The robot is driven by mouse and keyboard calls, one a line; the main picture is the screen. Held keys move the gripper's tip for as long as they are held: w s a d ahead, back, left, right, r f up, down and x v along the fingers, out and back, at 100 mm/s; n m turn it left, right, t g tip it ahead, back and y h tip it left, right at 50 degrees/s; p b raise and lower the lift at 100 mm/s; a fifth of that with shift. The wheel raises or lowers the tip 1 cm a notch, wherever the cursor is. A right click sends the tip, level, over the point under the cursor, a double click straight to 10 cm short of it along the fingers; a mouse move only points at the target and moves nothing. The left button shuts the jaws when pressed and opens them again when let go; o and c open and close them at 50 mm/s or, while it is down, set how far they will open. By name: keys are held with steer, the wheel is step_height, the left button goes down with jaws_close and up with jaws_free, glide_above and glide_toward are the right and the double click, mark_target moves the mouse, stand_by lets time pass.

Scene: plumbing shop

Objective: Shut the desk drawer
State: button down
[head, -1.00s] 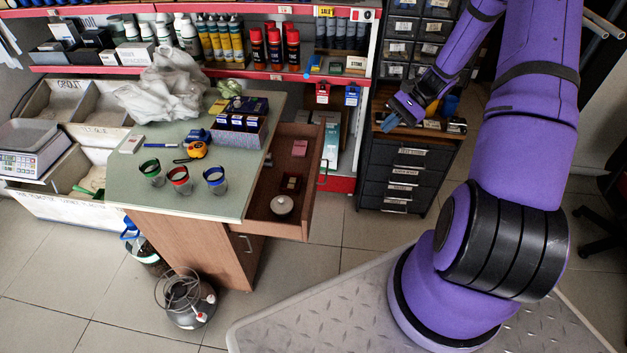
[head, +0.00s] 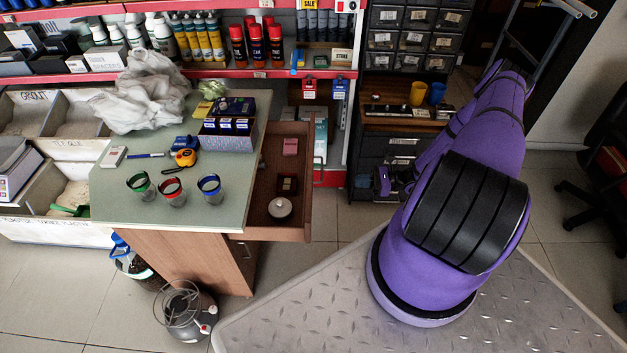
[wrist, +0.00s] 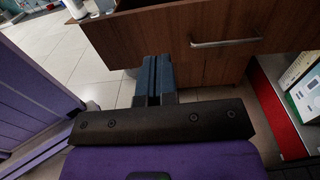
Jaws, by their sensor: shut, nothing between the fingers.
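The desk (head: 120,210) has a green top and brown sides. Its wooden drawer (head: 285,234) is pulled out to the right in the head view, with a white round item and small boxes inside. In the wrist view the drawer front (wrist: 270,20) fills the upper right, and its metal handle (wrist: 225,42) runs across it. My gripper (wrist: 155,62) is shut and empty, its dark blue fingers together, pointing toward the drawer front left of and below the handle. I cannot tell whether they touch. In the head view my wrist is right of the drawer; the fingers are not clear.
Cups (head: 172,191), a tape measure (head: 185,157) and a box of small cartons (head: 228,132) stand on the desk top. A dark drawer cabinet (head: 405,148) stands behind my arm. A camping-style heater (head: 185,310) is on the floor. Floor between drawer and cabinet is clear.

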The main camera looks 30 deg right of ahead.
glide_above(319, 182)
steer(key=s+a, duration=0.3)
steer(key=s, duration=0.1)
steer(key=shift+w+d+f, duration=0.1)
steer(key=shift+d+f, duration=0.15)
steer(key=shift+f, duration=0.1)
